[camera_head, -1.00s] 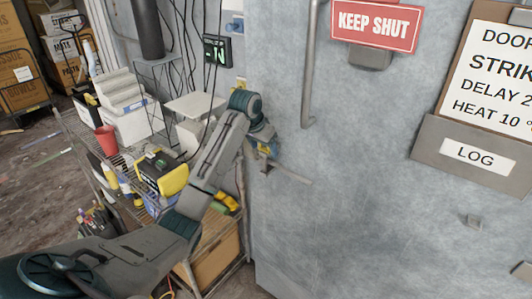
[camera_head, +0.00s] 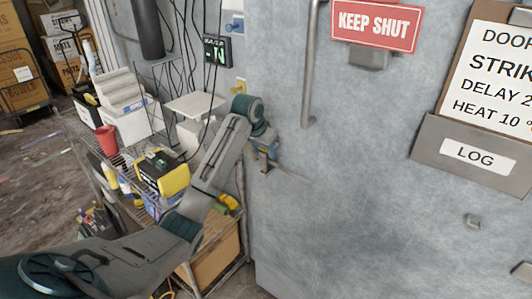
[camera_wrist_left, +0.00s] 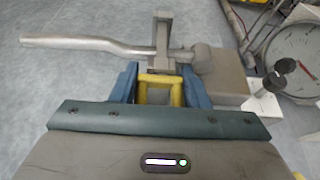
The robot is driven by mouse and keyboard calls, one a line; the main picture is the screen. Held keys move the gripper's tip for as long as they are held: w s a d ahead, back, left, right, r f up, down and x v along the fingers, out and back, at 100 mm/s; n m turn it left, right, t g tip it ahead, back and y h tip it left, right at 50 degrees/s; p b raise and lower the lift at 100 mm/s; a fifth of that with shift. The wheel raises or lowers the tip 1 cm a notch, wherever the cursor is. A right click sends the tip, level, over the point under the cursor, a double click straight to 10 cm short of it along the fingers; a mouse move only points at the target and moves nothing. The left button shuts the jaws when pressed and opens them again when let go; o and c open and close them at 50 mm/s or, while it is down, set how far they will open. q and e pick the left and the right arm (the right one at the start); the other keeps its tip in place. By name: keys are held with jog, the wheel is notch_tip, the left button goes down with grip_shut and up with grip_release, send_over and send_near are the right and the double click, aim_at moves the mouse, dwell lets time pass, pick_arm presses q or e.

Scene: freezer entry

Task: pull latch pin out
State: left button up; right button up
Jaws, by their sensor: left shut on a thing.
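My left gripper (camera_head: 265,153) is at the left edge of the grey door, by the latch. In the left wrist view, its two blue fingers (camera_wrist_left: 162,88) are shut on the yellow loop of the latch pin (camera_wrist_left: 161,78). The loop sits just in front of an upright metal latch bracket (camera_wrist_left: 162,40). A bent metal latch lever (camera_wrist_left: 85,44) extends left from the bracket; in the head view it lies against the door (camera_head: 291,174). The pin's shank is hidden, so I cannot tell how deep it sits. My right gripper is not in view.
The door (camera_head: 370,220) has a long vertical handle (camera_head: 310,70) above the latch. A wire shelf cart with a yellow-black box (camera_head: 163,173) and a red cup (camera_head: 106,140) stands left, close under my left arm. A round gauge (camera_wrist_left: 290,60) shows at the wrist view's right.

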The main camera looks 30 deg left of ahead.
pick_arm(q)
jog(key=shift+r, duration=3.25)
dwell(4.8)
